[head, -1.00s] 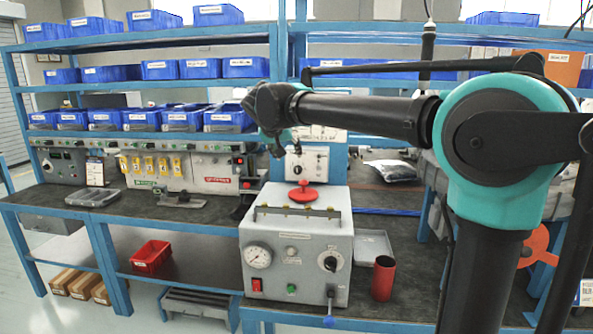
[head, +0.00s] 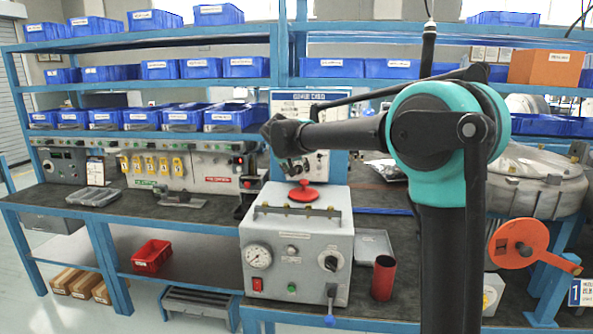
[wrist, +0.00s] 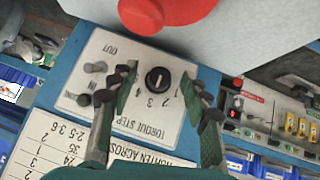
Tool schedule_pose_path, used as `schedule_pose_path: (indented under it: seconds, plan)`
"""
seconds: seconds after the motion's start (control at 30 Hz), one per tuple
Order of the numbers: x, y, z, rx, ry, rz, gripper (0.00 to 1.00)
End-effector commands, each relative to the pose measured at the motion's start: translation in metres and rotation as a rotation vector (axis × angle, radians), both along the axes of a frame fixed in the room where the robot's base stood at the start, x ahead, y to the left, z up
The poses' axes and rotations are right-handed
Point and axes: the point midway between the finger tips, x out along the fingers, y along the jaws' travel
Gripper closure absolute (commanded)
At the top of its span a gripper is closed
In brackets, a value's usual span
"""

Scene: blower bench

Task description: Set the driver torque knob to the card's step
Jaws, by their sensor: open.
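The torque step panel (wrist: 118,95) is a white plate on a blue post, seen upside down in the wrist view. Its small black round knob (wrist: 157,80) has a pale pointer mark, with numbers 1 to 4 around it. I cannot tell surely which number it points at. The card (wrist: 55,150) reads "tighten across" with rows of numbers; it is partly cut off in the wrist view. In the head view it shows partly behind my arm (head: 290,106). My gripper (wrist: 162,85) is open and empty, its fingers on either side of the knob, apart from it.
A red round handle (head: 304,193) sits on top of the grey test box (head: 296,250), close to the panel. A red cup (head: 383,278) stands right of the box. Blue bins (head: 225,117) fill the shelves. An orange disc (head: 518,243) is at the right.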

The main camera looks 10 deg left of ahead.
Motion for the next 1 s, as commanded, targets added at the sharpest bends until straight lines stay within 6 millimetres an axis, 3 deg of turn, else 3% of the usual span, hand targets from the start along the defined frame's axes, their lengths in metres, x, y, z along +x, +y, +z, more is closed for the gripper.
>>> schedule_pose_path:
  seconds: [0.1, 0.47, 0.77, 1.0]
  plan:
    - [-0.0001, 0.0001, 0.0001, 0.0, 0.0, 0.0, 0.55]
    - [-0.0002, 0.0004, 0.0003, 0.0, 0.0, 0.0, 1.0]
    - [-0.0001, 0.0019, 0.0003, -0.034, 0.0, 0.002, 1.0]
    - [-0.0001, 0.0046, -0.0006, -0.166, 0.005, 0.002, 1.0]
